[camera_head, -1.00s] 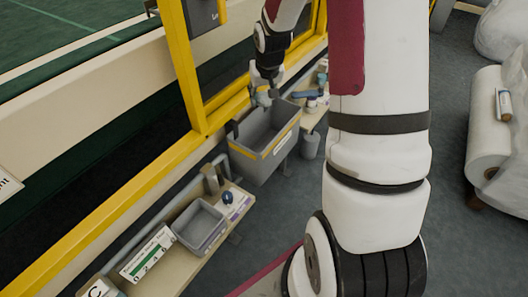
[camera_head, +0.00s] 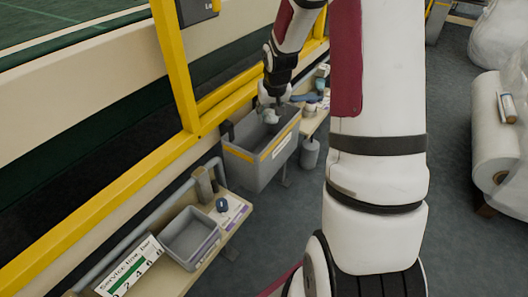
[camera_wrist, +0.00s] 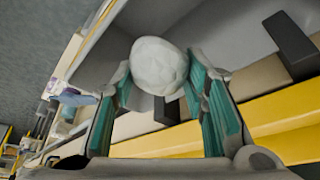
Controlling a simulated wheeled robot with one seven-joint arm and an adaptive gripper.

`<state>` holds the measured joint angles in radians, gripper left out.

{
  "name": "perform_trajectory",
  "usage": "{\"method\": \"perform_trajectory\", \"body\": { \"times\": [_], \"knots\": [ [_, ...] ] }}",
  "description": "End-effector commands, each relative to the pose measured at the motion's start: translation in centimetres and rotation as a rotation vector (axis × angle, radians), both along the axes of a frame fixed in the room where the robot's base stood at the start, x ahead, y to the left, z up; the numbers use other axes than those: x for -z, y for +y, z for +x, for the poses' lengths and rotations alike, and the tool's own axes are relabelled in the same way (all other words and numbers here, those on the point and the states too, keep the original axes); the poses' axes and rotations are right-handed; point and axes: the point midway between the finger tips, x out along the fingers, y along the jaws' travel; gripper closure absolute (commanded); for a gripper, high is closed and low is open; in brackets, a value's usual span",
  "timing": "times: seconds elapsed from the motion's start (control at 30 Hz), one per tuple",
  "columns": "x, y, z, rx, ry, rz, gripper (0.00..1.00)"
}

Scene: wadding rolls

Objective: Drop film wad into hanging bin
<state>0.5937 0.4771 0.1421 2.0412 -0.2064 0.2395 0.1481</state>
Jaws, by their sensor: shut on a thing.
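The film wad (camera_wrist: 160,66) is a pale, crumpled ball held between the green-padded fingers of my gripper (camera_wrist: 168,85) in the wrist view. In the head view my gripper (camera_head: 271,104) is at the mouth of the grey hanging bin (camera_head: 255,172), and the wad (camera_head: 269,116) shows as a small pale lump at its tip. The bin has a yellow stripe and a white label and hangs by dark hooks from the yellow rail. In the wrist view the bin's grey inside (camera_wrist: 110,58) lies behind the wad. The bin's floor is mostly hidden in the head view.
A yellow frame (camera_head: 172,70) and rail run behind the bin. Another shelf with small items (camera_head: 312,103) is beyond the bin. White rolls (camera_head: 492,130) stand at right.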

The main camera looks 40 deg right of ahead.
Motion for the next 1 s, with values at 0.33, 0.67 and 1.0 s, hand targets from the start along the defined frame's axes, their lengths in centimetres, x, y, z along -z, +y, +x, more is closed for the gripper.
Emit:
{"method": "perform_trajectory", "body": {
  "times": [0.33, 0.67, 1.0],
  "knots": [
    [1.0, 0.0, 0.0, 0.0, 0.0, 0.0, 0.74],
    [1.0, 0.0, 0.0, 0.0, 0.0, 0.0, 0.36],
    [-0.7, 0.2, -0.6, 0.001, -0.002, -0.002, 0.36]
  ]
}}
